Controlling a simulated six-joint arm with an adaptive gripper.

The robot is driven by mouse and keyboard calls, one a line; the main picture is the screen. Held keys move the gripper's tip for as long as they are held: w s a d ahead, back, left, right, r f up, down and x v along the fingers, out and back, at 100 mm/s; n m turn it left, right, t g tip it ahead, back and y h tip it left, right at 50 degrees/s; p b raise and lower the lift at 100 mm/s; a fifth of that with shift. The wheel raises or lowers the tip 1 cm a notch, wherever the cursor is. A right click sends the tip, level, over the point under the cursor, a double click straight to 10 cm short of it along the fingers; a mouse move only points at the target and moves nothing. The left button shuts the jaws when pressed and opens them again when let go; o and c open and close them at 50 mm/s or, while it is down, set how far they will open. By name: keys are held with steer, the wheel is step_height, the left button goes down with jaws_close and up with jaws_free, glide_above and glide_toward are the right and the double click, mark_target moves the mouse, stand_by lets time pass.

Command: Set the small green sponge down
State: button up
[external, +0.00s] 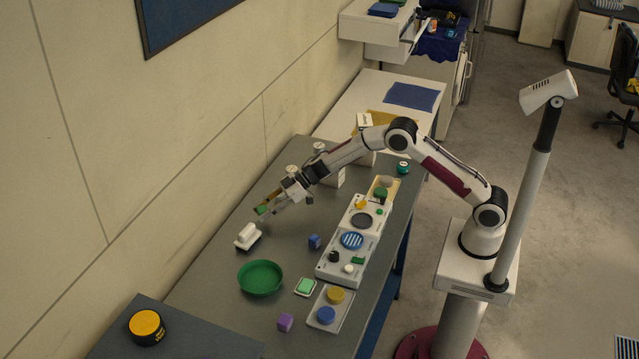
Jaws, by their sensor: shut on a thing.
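My gripper (269,206) is at the left end of my outstretched arm, above the far left part of the grey table. It is shut on the small green sponge (262,210), whose green end shows at the fingertips. The rest of the sponge is hidden or too small to make out. The sponge appears to be above the table, but its exact height cannot be told from this view.
A white-handled brush (247,236) stands just below the gripper in the picture. A green bowl (260,291), a green-topped white block (305,286), a blue block (314,241) and a purple block (285,322) are nearby. White trays (331,270) holding small items line the table's right side.

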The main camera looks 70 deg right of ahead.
steer(key=shift+f, duration=1.3)
steer(key=o, duration=0.8)
steer(key=shift+f, duration=0.15)
steer(key=shift+r, duration=0.25)
steer(key=shift+v, duration=6)
